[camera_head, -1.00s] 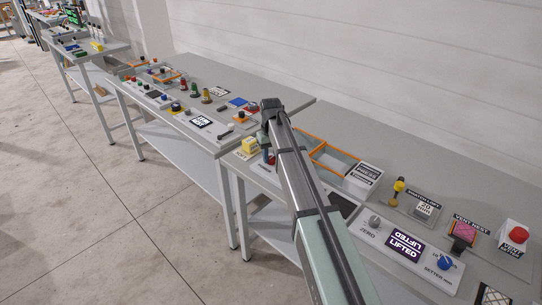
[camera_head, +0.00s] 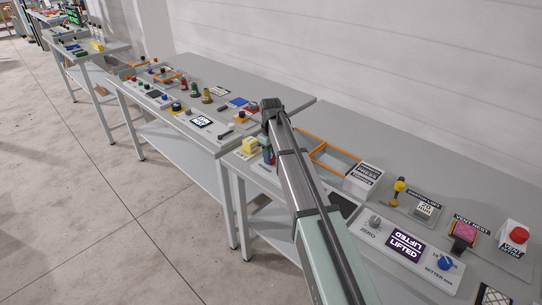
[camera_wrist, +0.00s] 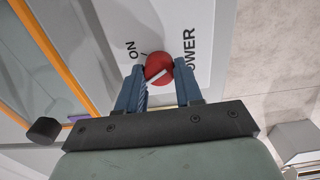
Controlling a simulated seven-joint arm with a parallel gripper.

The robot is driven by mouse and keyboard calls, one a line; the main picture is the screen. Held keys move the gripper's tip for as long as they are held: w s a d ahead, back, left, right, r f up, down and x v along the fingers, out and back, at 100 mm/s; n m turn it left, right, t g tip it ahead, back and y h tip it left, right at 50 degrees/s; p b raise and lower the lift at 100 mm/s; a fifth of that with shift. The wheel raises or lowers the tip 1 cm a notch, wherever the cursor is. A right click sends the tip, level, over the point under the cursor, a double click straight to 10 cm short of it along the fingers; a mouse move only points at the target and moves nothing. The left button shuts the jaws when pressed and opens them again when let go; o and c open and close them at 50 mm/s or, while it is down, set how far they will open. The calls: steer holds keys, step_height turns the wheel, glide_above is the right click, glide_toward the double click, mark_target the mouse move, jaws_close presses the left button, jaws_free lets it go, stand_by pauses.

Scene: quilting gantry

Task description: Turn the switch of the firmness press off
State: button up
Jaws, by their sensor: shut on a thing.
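In the wrist view a round red knob (camera_wrist: 159,69) with a white pointer line sits on a light panel (camera_wrist: 205,18) printed "POWER" and "ON". The two blue fingers of my gripper (camera_wrist: 160,80) are on either side of the knob and shut on it. The white line runs slantwise across the knob, not toward the "ON" word. No "OFF" word is visible. In the head view my gripper (camera_head: 268,157) points down at the bench's left end, and my arm hides most of the knob's surroundings.
A panel with a "LIFTED" display (camera_head: 404,246), a blue knob (camera_head: 445,263) and a red button (camera_head: 518,235) are farther right along the bench.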

steer(key=o, duration=1)
steer(key=shift+o, duration=0.2)
steer(key=shift+r, duration=0.15)
step_height(320, 180, up, 14)
steer(key=shift+f, duration=0.2)
